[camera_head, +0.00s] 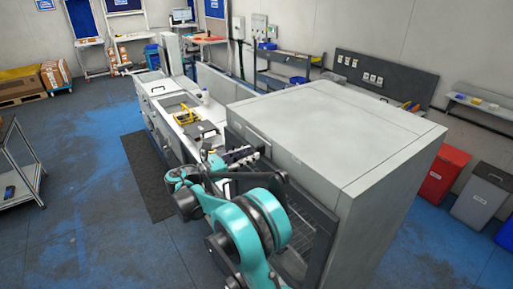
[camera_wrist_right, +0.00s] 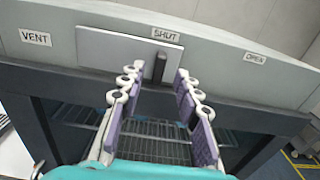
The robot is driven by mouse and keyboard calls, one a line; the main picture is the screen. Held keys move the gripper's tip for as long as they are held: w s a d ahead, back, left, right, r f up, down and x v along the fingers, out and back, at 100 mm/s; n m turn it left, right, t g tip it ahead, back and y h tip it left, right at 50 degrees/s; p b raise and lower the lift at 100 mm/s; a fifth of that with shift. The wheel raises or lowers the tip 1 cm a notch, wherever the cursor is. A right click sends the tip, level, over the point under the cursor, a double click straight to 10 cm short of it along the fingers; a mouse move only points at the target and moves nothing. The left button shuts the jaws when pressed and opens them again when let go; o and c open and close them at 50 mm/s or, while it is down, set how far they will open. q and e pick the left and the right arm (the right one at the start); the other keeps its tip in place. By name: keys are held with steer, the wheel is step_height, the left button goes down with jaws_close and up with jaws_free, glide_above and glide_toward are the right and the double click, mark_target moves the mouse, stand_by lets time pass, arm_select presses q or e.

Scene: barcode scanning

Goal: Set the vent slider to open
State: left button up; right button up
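The vent slider shows in the right wrist view as a pale plate (camera_wrist_right: 120,50) with an upright dark knob (camera_wrist_right: 160,67) at its right part. The knob stands just below the SHUT label (camera_wrist_right: 166,34). The OPEN label (camera_wrist_right: 254,58) is further right on the panel and the VENT label (camera_wrist_right: 35,38) is at the left. My right gripper (camera_wrist_right: 155,75) is open, with one purple-padded finger on each side of the knob, apart from it. In the head view the right gripper (camera_head: 243,155) is at the front of the big grey cabinet (camera_head: 345,125). My left gripper is not in view.
Below the vent panel, the right wrist view shows wire racks (camera_wrist_right: 150,145) inside the dark-framed cabinet opening. In the head view a workbench (camera_head: 160,90) with yellow and grey items adjoins the cabinet. Red and grey bins (camera_head: 440,173) stand at the right. The floor at left is mostly clear.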

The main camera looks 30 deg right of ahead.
mark_target(266, 149)
steer(key=shift+w+d+p, duration=0.15)
steer(key=shift+d+p, duration=0.15)
steer(key=shift+d, duration=1.55)
steer(key=shift+c, duration=0.3)
jaws_close()
steer(key=shift+s+f+b, duration=0.1)
steer(key=shift+s+b, duration=0.2)
steer(key=shift+s, duration=0.2)
steer(key=s+b, duration=0.1)
steer(key=s, duration=0.3)
steer(key=s+b, duration=0.1)
steer(key=s, duration=0.4)
steer(key=s+d+b, duration=0.1)
steer(key=s, duration=0.3)
steer(key=shift+s+d, duration=0.1)
steer(key=shift+s, duration=0.55)
